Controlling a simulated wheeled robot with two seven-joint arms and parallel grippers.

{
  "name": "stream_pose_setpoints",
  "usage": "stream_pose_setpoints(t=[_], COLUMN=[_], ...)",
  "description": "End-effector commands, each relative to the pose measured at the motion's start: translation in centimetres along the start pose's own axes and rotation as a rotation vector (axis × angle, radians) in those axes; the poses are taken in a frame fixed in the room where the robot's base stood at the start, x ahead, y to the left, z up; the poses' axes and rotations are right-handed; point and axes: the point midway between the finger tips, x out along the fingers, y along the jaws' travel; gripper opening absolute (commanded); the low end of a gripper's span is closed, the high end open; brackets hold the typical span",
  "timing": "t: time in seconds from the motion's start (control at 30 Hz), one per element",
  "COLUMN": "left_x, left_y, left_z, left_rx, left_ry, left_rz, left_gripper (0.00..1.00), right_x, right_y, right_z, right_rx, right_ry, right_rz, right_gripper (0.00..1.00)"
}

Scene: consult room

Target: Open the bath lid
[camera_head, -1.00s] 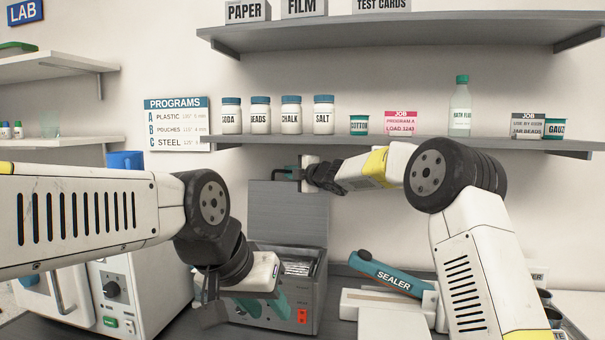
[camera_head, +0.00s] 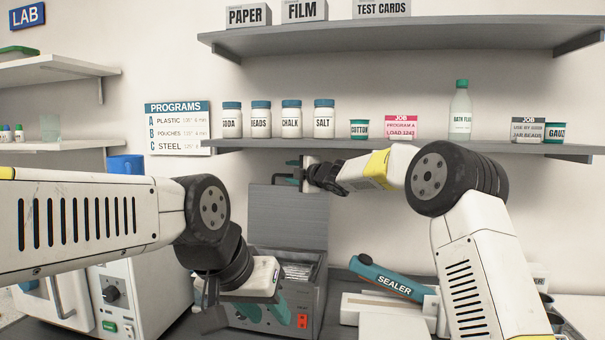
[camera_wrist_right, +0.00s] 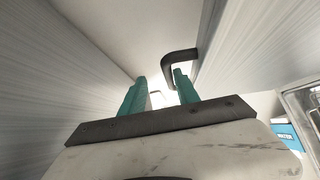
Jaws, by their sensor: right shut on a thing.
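The bath (camera_head: 317,292) is a grey metal box on the counter, and its inside shows from above. Its lid (camera_head: 290,212) stands up at the back, close to vertical. My right gripper (camera_head: 293,172) is at the top edge of the lid, shut on the dark lid handle (camera_wrist_right: 178,57), which shows beside the green fingers (camera_wrist_right: 160,95) in the right wrist view.
A white machine with a knob (camera_head: 135,290) stands left of the bath. A teal-armed sealer (camera_head: 392,279) lies to the right. A shelf (camera_head: 400,145) with jars and a bottle runs just above the raised lid.

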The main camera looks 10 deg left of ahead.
Motion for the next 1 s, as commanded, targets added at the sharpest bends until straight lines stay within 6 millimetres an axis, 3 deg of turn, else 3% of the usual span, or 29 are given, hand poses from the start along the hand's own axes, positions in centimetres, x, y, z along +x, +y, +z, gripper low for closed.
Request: stream_pose_setpoints(t=[0.47, 0.8, 1.0], left_x=[0.0, 0.0, 0.0], left_y=[0.0, 0.0, 0.0], left_z=[0.0, 0.0, 0.0], left_rx=[0.000, 0.000, 0.000], left_ry=[0.000, 0.000, 0.000], left_rz=[0.000, 0.000, 0.000], left_gripper=[0.36, 0.36, 0.36], right_x=[-0.6, -5.9, -7.7], right_y=[0.1, 0.1, 0.0], right_z=[0.1, 0.2, 0.1], right_rx=[0.000, -0.001, 0.000], right_ry=[-0.002, -0.005, -0.003], right_rz=[0.000, -0.001, -0.001], right_gripper=[0.33, 0.33, 0.33])
